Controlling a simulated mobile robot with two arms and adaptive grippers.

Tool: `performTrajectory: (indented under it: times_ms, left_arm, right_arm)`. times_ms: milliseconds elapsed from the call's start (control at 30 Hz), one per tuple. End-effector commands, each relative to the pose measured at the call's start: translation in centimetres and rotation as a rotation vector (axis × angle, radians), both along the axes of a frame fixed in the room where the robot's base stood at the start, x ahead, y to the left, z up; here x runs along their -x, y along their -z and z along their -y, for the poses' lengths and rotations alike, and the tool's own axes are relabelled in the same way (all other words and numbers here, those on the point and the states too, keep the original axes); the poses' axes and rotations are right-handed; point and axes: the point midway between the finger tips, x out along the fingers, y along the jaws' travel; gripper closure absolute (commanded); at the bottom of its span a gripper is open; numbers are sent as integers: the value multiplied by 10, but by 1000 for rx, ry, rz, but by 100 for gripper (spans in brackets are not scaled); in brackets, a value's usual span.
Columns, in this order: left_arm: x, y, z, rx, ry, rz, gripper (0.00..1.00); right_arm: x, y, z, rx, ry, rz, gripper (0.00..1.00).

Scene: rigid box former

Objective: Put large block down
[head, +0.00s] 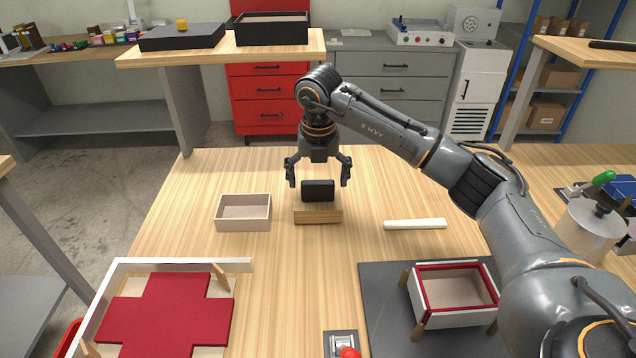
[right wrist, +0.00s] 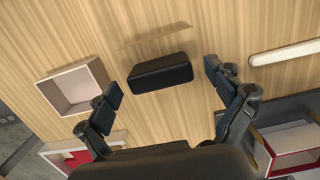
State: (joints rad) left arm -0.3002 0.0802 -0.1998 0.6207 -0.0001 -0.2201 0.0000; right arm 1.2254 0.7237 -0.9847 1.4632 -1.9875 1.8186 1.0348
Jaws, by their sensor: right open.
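The large block (head: 318,190) is black with rounded edges. It sits upright on a small wooden stand (head: 318,214) in the middle of the table. My right gripper (head: 318,178) is open above the block, with one finger on each side and a gap to both sides. In the right wrist view the block (right wrist: 160,73) lies between the spread fingers of the right gripper (right wrist: 162,80), apart from both. The edge of the wooden stand (right wrist: 155,38) shows beyond it. My left gripper is not in view.
An open pale box (head: 243,226) stands left of the stand, and a white bar (head: 415,224) lies to the right. At front left a red cross-shaped sheet (head: 165,318) lies in a pale frame. A red-lined box (head: 458,318) with posts stands on a dark mat (head: 385,285).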

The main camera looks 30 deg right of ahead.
Motion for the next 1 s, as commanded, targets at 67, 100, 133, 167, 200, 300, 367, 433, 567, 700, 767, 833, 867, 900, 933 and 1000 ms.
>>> performTrajectory:
  times_ms: [67,100,133,167,200,300,367,433,567,700,767,833,867,900,933,1000]
  left_arm:
    - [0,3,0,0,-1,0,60]
    - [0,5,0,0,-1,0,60]
    - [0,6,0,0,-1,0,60]
    - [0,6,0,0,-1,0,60]
    - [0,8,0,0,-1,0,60]
    - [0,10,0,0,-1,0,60]
    - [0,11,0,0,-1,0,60]
    - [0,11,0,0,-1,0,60]
    - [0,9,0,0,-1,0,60]
    - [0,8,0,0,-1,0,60]
    - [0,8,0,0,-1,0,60]
    - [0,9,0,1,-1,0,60]
    - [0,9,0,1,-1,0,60]
    - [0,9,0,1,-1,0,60]
    - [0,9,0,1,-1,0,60]
    - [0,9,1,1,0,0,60]
  right_arm:
    - [1,-14,-1,-1,0,6,7]
    - [1,-23,-2,-1,0,6,7]
    - [2,-29,-2,-1,0,6,7]
    - [3,-36,-2,-1,-1,7,7]
    - [4,-45,-3,0,-1,6,7]
    - [7,-67,-4,0,-2,6,7]
    - [8,-78,-5,-1,-2,5,7]
    - [10,-89,-5,-1,-1,3,7]
    - [11,-105,-6,0,0,2,7]
    - [12,-110,-6,1,0,0,7]
    - [12,-110,-6,1,0,0,7]
    - [12,-110,-6,1,0,0,7]
    - [12,-110,-6,1,0,0,7]
    - [12,-110,-6,1,0,0,7]
    - [12,-110,-6,1,0,0,7]
    - [12,-110,-6,0,0,0,7]
